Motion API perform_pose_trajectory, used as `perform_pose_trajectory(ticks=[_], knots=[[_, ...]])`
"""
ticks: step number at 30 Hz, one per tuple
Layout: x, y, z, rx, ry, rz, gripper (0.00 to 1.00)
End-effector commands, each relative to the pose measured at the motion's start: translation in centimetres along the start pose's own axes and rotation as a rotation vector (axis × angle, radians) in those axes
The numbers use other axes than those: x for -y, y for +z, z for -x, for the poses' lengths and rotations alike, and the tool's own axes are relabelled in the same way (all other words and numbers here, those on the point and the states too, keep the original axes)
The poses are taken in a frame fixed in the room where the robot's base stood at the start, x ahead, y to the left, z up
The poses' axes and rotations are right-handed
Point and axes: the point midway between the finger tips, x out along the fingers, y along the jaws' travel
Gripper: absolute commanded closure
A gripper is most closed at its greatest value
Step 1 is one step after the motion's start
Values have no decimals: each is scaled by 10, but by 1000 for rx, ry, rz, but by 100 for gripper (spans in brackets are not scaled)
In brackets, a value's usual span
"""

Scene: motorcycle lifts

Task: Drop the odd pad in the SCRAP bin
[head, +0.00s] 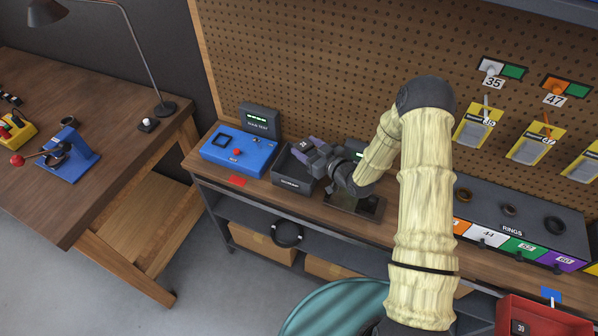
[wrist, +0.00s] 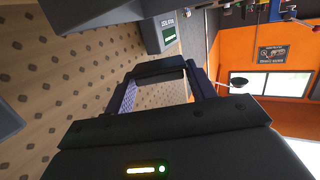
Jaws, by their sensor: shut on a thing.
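My gripper (head: 308,148), with purple fingers, is over the workbench at the right side of a small dark open box (head: 290,183). It is shut on a small dark pad (head: 303,145) with a pale mark, held near the fingertips. In the wrist view the dark pad (wrist: 158,66) spans the gap between the fingers. The box's front label is too small to read surely, and its inside is partly hidden by my gripper. A red bin (head: 560,322) is cut off at the bottom right; no SCRAP wording can be read on it.
A blue tester (head: 238,151) with a small display stands left of the box. A dark tray (head: 367,208) lies under my arm. A ring rack (head: 520,215) stands to the right. The pegboard (head: 300,60) rises close behind. A wooden table (head: 90,140) is at the left.

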Motion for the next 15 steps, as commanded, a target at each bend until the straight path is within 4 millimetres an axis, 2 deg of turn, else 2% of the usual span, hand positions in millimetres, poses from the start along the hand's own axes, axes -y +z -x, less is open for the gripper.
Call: perform_pose_trajectory(ticks=[1, 4, 5, 15], knots=[[0, 0, 0, -1, 0, 0, 40], [0, 0, 0, -1, 0, 0, 21], [0, 0, 0, -1, -1, 0, 19], [0, 0, 2, 1, -1, 0, 19]])
